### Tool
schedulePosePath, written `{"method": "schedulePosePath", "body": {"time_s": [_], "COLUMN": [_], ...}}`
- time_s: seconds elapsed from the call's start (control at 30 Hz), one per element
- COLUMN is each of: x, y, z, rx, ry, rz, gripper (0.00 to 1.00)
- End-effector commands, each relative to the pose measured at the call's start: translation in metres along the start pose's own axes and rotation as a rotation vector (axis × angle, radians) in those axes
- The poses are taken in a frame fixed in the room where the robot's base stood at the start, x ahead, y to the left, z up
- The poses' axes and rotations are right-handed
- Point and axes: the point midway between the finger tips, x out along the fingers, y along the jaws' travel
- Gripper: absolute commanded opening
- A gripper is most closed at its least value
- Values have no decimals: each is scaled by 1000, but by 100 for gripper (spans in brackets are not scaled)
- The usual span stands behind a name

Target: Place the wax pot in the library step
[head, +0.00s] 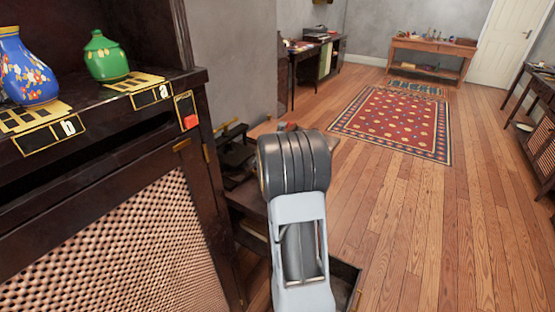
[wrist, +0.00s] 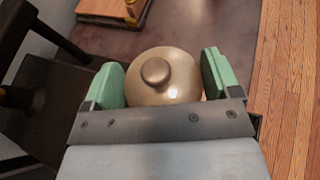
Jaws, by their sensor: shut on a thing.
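The wax pot (wrist: 180,85) is a round, tan-gold pot with a knobbed lid. In the wrist view it sits between the two green pads of my gripper (wrist: 163,78), which is shut on it. The pot's lower part is hidden behind the gripper. In the head view my arm hides both the pot and the fingertips. A low dark wooden piece, which looks like the library step (head: 246,199), stands beside the cabinet, partly behind my arm. An open, dark box-like part (head: 345,272) shows low at the right of my arm; I cannot tell whether they join.
A dark cabinet (head: 105,195) with a woven panel fills the left, with a blue vase (head: 26,72) and a green jar (head: 105,57) on top. A dark surface (wrist: 205,28) lies beyond the pot. Wooden floor (head: 430,225) is clear at the right.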

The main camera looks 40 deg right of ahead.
Motion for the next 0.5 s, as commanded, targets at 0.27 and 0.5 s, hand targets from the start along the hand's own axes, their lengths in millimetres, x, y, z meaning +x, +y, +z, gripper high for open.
{"method": "schedulePosePath", "body": {"time_s": [0.27,0.5], "x": [10,22], "y": [4,4], "z": [-5,-32], "rx": [1,-1], "ry": [-2,-1], "rz": [0,0], "gripper": [44,44]}}
